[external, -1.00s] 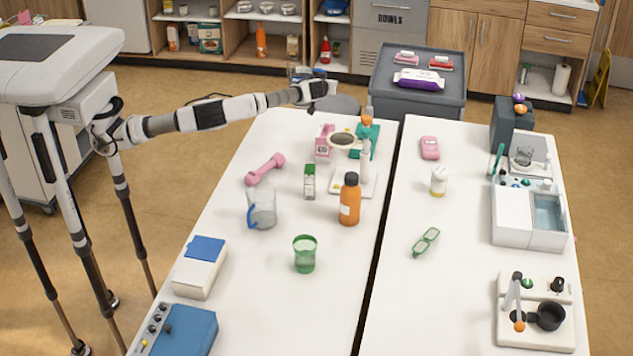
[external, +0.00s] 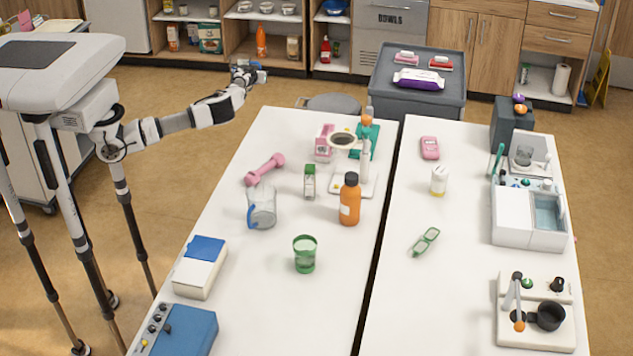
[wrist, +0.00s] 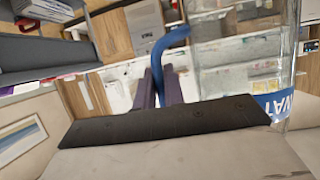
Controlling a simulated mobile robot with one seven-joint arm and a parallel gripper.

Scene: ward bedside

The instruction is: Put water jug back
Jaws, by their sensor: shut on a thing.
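My gripper (external: 248,76) is beyond the far left corner of the left table, raised above the floor. In the wrist view its fingers (wrist: 159,90) are shut on the blue handle of a clear water jug (wrist: 240,72). The jug's see-through wall fills the right side there, with a blue lettered band low on it. In the external view the held jug is small and hard to make out. A second clear jug (external: 263,207) with a blue handle stands on the left table.
The left table (external: 235,290) also bears a pink dumbbell (external: 265,169), an orange bottle (external: 350,200), a green cup (external: 304,254) and a small carton (external: 309,182). A round grey stool (external: 334,102) stands behind it.

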